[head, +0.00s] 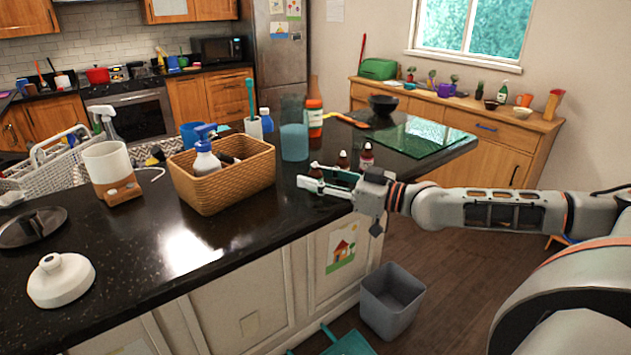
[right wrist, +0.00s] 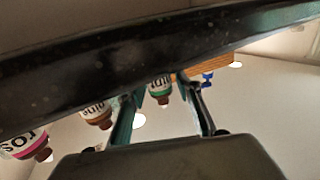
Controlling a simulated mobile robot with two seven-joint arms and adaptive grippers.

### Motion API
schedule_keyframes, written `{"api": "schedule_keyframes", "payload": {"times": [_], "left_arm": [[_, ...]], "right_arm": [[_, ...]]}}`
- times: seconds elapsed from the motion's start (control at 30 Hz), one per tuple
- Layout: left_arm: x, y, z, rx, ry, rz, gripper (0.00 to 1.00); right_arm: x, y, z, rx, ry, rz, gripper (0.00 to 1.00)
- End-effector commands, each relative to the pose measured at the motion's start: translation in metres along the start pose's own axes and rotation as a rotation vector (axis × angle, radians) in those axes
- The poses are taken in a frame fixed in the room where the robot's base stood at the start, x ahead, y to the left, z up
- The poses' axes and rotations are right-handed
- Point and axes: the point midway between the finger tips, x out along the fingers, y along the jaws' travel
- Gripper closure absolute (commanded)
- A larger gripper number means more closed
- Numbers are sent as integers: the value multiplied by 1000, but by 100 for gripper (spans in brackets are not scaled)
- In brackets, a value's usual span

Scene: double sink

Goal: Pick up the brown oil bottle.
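A small dark bottle with a white label and brown band (right wrist: 97,112) shows in the right wrist view, upside down there; in the head view a small dark bottle (head: 343,160) stands near the counter's right end, just behind my right gripper (head: 315,179). A pink-labelled bottle (right wrist: 22,145) stands beside it, also in the head view (head: 366,155). A green-labelled bottle (right wrist: 160,88) appears between the spread fingers of my right gripper (right wrist: 166,92), apparently beyond their tips. My right gripper is open and empty at the counter's front edge. My left gripper is out of view.
A wicker basket (head: 222,180) with a pump bottle stands left of the gripper. A glass board (head: 422,140) lies to the right. A grey bin (head: 392,300) stands on the floor below.

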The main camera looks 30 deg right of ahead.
Motion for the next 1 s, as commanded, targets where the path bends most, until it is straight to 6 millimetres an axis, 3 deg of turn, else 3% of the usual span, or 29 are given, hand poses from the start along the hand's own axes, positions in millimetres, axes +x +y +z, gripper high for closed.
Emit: {"api": "schedule_keyframes", "payload": {"times": [0.03,0.1,0.63,0.9,1.0], "left_arm": [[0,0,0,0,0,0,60],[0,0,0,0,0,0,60],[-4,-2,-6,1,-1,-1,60],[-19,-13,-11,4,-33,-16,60],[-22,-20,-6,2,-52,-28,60]], "right_arm": [[0,0,0,0,0,0,84],[0,0,0,0,0,0,100],[0,1,-8,0,1,1,100],[2,4,-34,0,0,3,100],[1,12,-61,-4,2,6,100]]}}
